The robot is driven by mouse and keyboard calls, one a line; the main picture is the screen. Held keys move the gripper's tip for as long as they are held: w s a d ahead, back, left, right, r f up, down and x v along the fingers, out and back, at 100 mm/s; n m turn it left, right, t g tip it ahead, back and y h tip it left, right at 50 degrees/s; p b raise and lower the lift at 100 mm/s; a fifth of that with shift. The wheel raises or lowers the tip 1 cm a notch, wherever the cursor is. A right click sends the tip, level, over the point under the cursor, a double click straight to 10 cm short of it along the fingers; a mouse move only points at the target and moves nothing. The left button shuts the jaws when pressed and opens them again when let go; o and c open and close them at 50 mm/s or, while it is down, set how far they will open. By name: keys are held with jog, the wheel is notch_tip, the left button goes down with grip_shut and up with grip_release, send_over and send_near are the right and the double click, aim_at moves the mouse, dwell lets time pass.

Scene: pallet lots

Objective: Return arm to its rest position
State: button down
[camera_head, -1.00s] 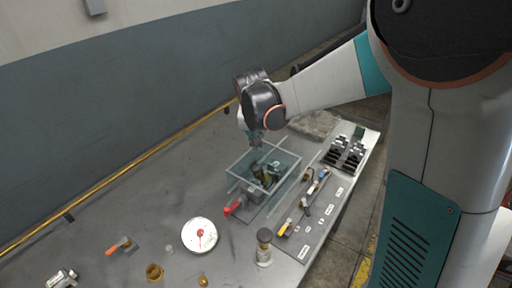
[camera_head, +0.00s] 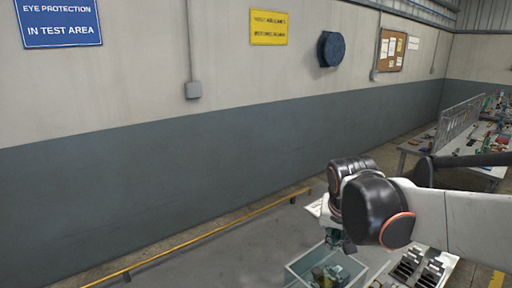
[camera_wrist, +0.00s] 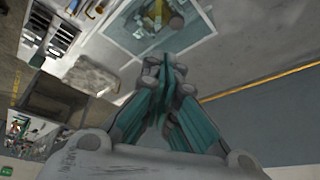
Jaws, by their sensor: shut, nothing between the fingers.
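My gripper (camera_wrist: 162,88) shows in the wrist view with its teal fingers together and nothing between them. In the head view my gripper (camera_head: 338,240) hangs from the dark wrist joint, beside and above a clear-walled bin (camera_head: 300,272). The bin holds several dark and greenish parts. In the wrist view the bin (camera_wrist: 197,42) lies beyond the fingertips, apart from them. My arm reaches in from the right edge of the head view. The lower part of the bin is cut off by the bottom edge.
The grey worktable (camera_head: 225,265) runs along a grey and white wall. A black slotted holder (camera_head: 408,266) stands right of the bin. A second table (camera_head: 490,150) with many small items is at the far right. A yellow rail (camera_head: 215,235) runs along the table's back.

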jog(key=s+f+n+t+y+b, duration=0.1)
jog(key=s+f+n+t, duration=0.1)
jog(key=s, duration=1.5)
jog(key=shift+a+n, duration=0.15)
jog(key=shift+n, duration=0.75)
